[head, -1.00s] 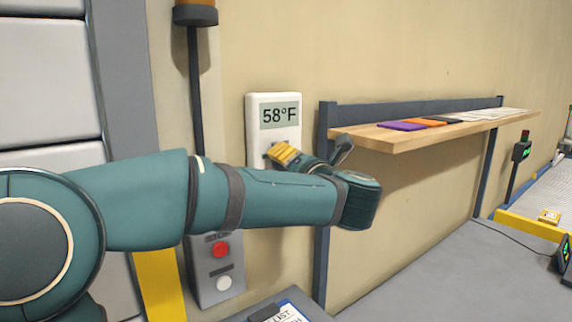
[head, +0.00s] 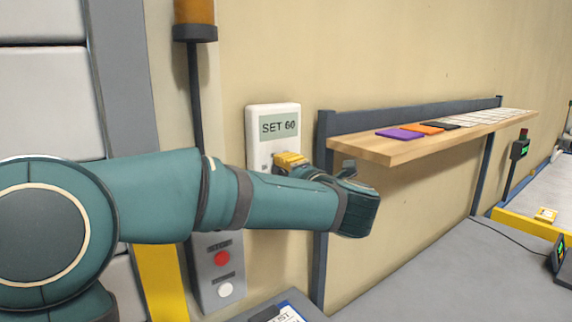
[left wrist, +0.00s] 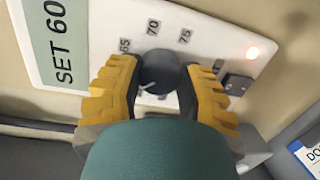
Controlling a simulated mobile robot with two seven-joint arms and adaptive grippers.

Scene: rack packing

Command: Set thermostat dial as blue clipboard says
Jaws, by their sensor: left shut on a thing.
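The white thermostat (head: 257,154) is on the wall, and its display reads "SET 60". In the left wrist view its dark round dial (left wrist: 160,72) sits below the marks 65, 70 and 75, and a small light glows at its right. My left gripper (head: 289,160) is at the lower part of the thermostat, its yellow fingers shut on the dial from both sides. The fingers and wrist hide part of the scale. A clipboard with a blue edge (head: 290,313) shows only partly at the bottom; its full text cannot be read. My right gripper is not in view.
A wooden shelf (head: 400,151) with purple, orange and black flat items and several white sheets juts out to the right. A grey box with a red stop button (head: 222,258) and a white button is below the thermostat. A grey surface (head: 450,270) lies at right.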

